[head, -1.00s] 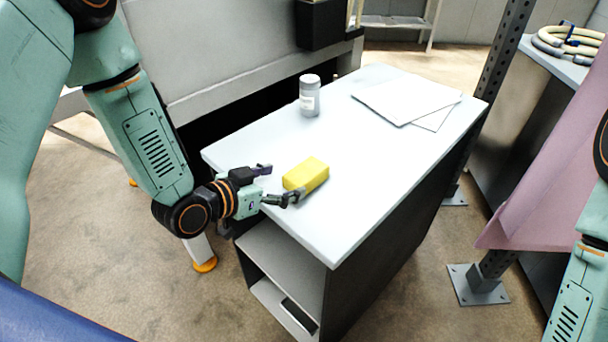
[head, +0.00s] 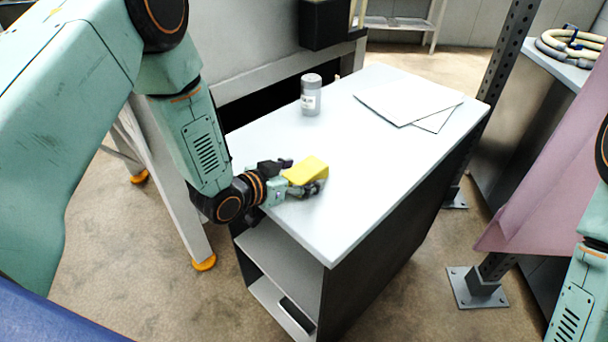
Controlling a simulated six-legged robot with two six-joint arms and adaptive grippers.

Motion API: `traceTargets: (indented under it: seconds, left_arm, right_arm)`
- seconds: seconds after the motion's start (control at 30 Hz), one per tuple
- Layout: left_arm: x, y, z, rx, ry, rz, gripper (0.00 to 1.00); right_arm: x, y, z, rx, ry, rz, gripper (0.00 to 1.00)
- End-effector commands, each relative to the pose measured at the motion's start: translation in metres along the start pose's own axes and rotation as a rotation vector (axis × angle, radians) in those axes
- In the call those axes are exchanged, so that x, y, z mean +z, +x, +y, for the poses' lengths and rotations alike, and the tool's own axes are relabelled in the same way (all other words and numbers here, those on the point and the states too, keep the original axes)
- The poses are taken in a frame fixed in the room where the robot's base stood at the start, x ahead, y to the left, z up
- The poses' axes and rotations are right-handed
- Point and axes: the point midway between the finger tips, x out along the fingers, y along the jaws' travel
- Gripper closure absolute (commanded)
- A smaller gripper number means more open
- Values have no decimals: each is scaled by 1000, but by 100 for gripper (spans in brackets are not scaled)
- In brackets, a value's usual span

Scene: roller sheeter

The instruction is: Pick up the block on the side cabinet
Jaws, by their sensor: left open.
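The yellow block (head: 307,169) lies on the white top of the side cabinet (head: 341,225), near its left front edge. My left gripper (head: 304,176) is open, with its dark fingers on either side of the block's near left end. One finger is at the far left side and the other at the near right side. I cannot tell whether the fingers touch the block. Of my right arm only a link shows at the right edge; its gripper is out of view.
A grey jar (head: 311,95) with a label stands behind the block on the cabinet top. White sheets (head: 408,98) lie at the back right. A perforated post (head: 507,75) and pink sheet (head: 543,195) stand right of the cabinet. The right front top is clear.

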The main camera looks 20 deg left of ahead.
Motion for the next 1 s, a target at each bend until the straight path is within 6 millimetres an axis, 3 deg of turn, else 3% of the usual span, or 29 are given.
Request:
traceTargets:
  seconds: [0.37, 1.0]
  left_arm:
    - [0, 10, 2, 0, -1, 0, 21]
    - [0, 10, 2, 0, -1, 1, 75]
  right_arm:
    - [0, 0, 0, 0, 1, 0, 60]
    - [0, 0, 0, 0, 1, 0, 60]
